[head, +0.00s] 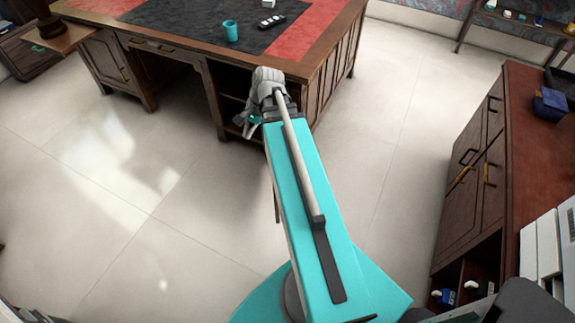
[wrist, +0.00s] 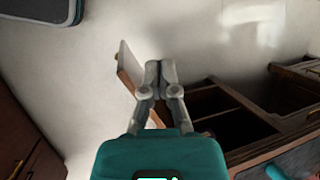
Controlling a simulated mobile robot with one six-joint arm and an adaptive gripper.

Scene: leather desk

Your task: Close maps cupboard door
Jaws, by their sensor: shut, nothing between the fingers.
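The desk (head: 215,80) has an open cupboard on its right side. Its dark shelved inside (head: 236,108) shows partly in the head view, and its compartments (wrist: 212,108) show in the wrist view. A wooden door (wrist: 131,75) stands swung out from it, with a brass handle (wrist: 116,56) on its left face. No maps label is readable. My gripper (wrist: 160,68) is shut and empty, just right of the door in the wrist view, on the side towards the compartments. I cannot tell whether it touches the door. In the head view my gripper (head: 248,126) is at the desk's front; my arm hides most of the door.
A teal cup (head: 230,30) and a remote (head: 268,22) lie on the desk top. A wooden cabinet with a red top (head: 540,150) stands at the right. The tiled floor (head: 120,190) is clear left of my arm.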

